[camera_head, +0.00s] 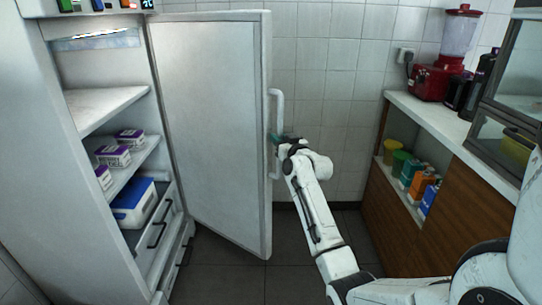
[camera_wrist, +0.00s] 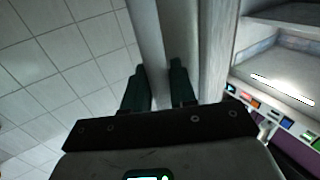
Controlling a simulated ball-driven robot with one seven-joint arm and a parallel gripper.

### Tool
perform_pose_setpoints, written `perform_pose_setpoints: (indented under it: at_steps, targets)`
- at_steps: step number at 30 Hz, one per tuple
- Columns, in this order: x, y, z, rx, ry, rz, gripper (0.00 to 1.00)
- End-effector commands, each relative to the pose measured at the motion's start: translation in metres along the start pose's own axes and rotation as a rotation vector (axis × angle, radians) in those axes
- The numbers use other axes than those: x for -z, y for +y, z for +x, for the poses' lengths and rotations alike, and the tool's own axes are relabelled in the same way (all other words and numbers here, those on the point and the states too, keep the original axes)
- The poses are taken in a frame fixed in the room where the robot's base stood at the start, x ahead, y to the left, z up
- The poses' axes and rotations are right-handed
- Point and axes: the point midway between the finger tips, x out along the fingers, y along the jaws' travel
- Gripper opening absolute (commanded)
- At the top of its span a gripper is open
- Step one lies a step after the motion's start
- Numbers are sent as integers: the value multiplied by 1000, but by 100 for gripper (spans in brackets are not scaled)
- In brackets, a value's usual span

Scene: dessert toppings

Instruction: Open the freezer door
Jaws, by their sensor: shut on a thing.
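The white freezer door (camera_head: 209,120) stands wide open in the head view, swung out from the freezer (camera_head: 30,130) on the left. Its white handle (camera_head: 279,103) runs vertically along the door's free edge. My gripper (camera_head: 279,140) is at the handle's middle, with part of it hidden by my own arm. In the wrist view, the dark fingers of my gripper (camera_wrist: 161,85) sit on either side of the handle bar (camera_wrist: 147,35) and are shut on it.
Inside the freezer are shelves with several white-and-purple boxes (camera_head: 113,155), a blue-and-white box (camera_head: 134,203) and drawers (camera_head: 160,235). At right is a counter (camera_head: 440,120) with a red blender (camera_head: 437,80) and bottles below. Dark floor (camera_head: 300,235) lies between.

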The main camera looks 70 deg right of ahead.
Motion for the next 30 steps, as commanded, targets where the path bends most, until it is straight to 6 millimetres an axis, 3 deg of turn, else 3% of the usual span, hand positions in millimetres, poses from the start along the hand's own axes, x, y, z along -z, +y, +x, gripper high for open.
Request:
perform_pose_setpoints:
  at_steps: [3,9,26,27,30]
  targets:
    - [-5,17,8,-4,1,-1,0]
    - [-2,30,17,-2,-1,-1,0]
    - [0,35,20,-1,-1,1,0]
    - [0,35,20,-1,-1,1,29]
    - [0,34,20,-1,-1,1,38]
